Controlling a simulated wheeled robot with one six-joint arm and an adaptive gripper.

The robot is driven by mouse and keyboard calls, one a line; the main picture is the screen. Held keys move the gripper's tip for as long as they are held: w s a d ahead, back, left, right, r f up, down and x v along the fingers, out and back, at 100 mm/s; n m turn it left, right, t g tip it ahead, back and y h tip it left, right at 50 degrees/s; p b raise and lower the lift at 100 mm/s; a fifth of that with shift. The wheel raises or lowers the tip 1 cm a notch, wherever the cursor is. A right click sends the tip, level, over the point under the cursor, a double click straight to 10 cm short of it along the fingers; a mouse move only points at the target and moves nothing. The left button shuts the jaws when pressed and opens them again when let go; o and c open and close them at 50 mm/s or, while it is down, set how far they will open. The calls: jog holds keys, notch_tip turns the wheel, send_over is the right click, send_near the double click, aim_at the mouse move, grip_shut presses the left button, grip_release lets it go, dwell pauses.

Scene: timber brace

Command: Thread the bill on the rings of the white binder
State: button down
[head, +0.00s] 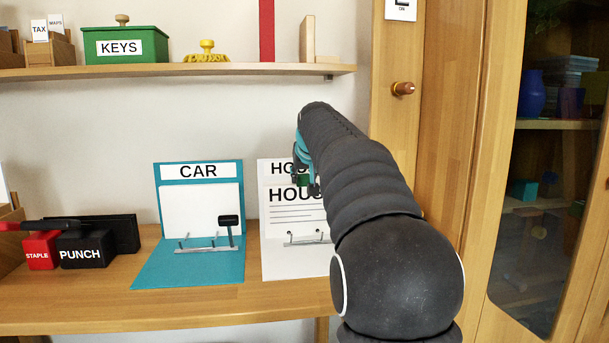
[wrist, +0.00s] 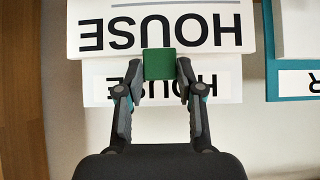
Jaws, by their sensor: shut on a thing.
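The white binder (head: 272,268) stands open on the wooden desk, with HOUSE on its upper panel and metal rings (head: 305,240) low down. The bill (head: 285,216), a white sheet headed HOUSE with printed lines, is in front of the upper panel, above or at the rings. It also shows upside down in the wrist view (wrist: 110,38). My gripper (wrist: 160,72) is shut on a green block-like tab (wrist: 159,63) at the bill's top edge. My arm hides the binder's right side and part of the rings. I cannot tell whether the bill's holes are around the rings.
A teal CAR binder (head: 186,273) with rings and a black lever stands just left. A black PUNCH (head: 82,250) and a red STAPLE box (head: 40,250) are further left. A shelf (head: 180,69) with a green KEYS box (head: 126,46) runs above. A wooden cabinet (head: 450,130) is right.

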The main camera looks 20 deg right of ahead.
jog(key=shift+w+d+p, duration=0.25)
jog(key=shift+w+p, duration=0.5)
jog(key=shift+w, duration=0.1)
dwell(0.7)
jog(key=shift+c, duration=0.9)
grip_release()
jog(key=shift+r, duration=0.1)
notch_tip(320, 180, up, 3)
jog(key=p, duration=0.3)
jog(key=shift+r, duration=2.4)
